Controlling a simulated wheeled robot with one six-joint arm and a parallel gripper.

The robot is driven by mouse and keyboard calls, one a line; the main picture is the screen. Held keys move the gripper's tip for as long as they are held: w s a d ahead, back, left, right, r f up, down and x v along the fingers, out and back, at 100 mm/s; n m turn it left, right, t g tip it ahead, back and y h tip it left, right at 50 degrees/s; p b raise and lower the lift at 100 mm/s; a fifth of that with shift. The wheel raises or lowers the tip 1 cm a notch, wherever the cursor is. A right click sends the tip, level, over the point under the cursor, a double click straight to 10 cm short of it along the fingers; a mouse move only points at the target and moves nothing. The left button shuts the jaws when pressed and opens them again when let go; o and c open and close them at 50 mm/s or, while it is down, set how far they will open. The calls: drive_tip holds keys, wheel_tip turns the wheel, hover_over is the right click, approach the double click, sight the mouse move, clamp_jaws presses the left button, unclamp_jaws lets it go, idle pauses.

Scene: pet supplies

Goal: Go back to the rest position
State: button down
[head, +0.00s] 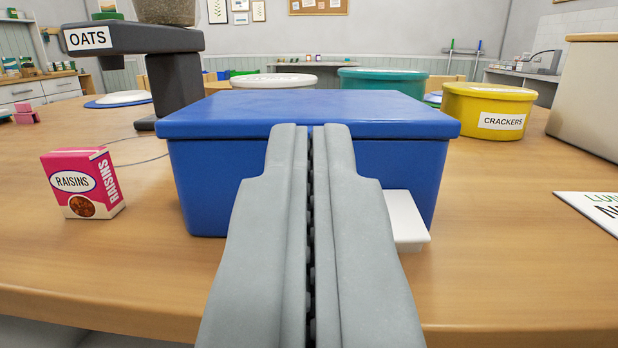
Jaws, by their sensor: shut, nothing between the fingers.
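My gripper (311,130) reaches forward in the middle of the head view, its two grey fingers side by side and shut with nothing between them. The fingertips show in front of a blue box (200,180) with a blue lid (310,110) that looks closed. I cannot tell whether the fingers touch the box. They hide the middle of its front. The box stands on a wooden table (500,270).
A raisins box (82,183) stands left. A dark stand labelled OATS (130,38) is behind it. A white block (404,220) is right of the fingers. Yellow crackers tin (487,112), teal tin (382,83) and beige container (590,95) stand behind. A card (595,207) lies right.

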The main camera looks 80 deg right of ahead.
drive_tip(key=s+a+f+n+t+y, duration=0.35)
drive_tip(key=s+a+n+y, duration=0.65)
drive_tip(key=s+y, duration=0.35)
drive_tip(key=s+a+r+n+t+y, duration=0.6)
drive_tip(key=s+a+r+t, duration=0.5)
drive_tip(key=r, duration=0.3)
drive_tip(key=shift+s+a+r+y, duration=0.35)
drive_tip(key=shift+s+y, duration=0.2)
drive_tip(key=shift+s, duration=0.1)
drive_tip(key=c, duration=2.2)
unclamp_jaws()
